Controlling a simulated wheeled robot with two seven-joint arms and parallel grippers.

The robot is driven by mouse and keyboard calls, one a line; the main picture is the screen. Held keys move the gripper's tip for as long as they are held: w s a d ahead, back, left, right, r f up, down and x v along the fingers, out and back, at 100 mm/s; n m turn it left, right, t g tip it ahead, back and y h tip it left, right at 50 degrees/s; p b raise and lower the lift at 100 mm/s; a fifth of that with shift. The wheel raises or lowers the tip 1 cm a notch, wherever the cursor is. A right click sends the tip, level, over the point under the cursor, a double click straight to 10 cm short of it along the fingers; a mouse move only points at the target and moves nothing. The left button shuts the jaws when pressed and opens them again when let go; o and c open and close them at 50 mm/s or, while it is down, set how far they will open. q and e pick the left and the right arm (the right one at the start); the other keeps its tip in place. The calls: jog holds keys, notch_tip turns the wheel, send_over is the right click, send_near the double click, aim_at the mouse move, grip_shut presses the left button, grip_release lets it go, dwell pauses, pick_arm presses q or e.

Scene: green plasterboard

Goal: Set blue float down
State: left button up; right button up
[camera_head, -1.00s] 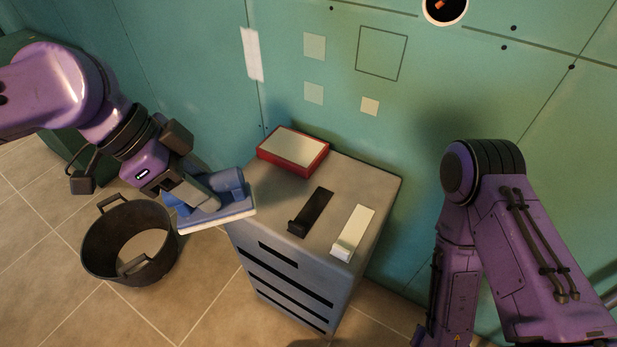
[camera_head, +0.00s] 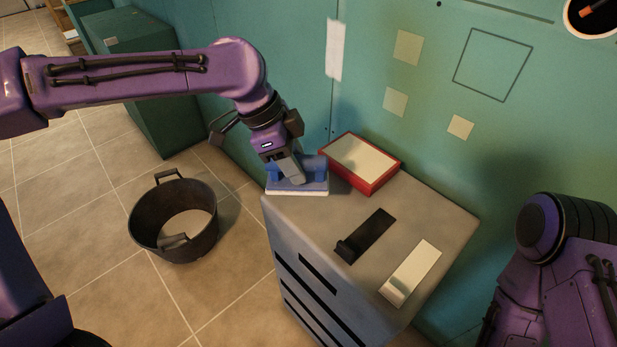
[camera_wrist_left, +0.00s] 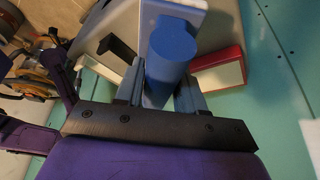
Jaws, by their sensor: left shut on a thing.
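The blue float (camera_head: 312,186) has a blue body with a pale pad underneath. My left gripper (camera_head: 292,172) is shut on its handle. The float is at the far left corner of the grey cabinet top, left of the red-rimmed tray; I cannot tell whether its pad touches the surface. In the left wrist view the float's rounded blue handle (camera_wrist_left: 172,48) lies between the two fingers of my left gripper (camera_wrist_left: 160,90). The right arm shows at the right edge of the head view, but its gripper is out of frame.
The grey cabinet (camera_head: 300,218) also bears the red-rimmed tray (camera_head: 372,180), a black-handled tool (camera_head: 368,234) and a white tool (camera_head: 412,270). A black bucket (camera_head: 160,245) stands on the tiled floor to the left. The green wall with pale patches (camera_head: 408,47) rises close behind.

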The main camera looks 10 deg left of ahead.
aim_at(304, 168)
pick_arm(q)
jog(key=w+f, duration=0.2)
jog(key=f, duration=0.1)
jog(key=w+f, duration=0.2)
jog(key=shift+d, duration=0.3)
notch_tip(304, 168, down, 4)
jog(key=shift+w+r+b, duration=0.1)
jog(key=shift+r+b, duration=0.1)
jog(key=shift+b, duration=0.1)
jog(key=o, duration=0.9)
jog(key=shift+o, duration=0.2)
jog(key=p+v, duration=0.1)
jog(key=v, duration=1.1)
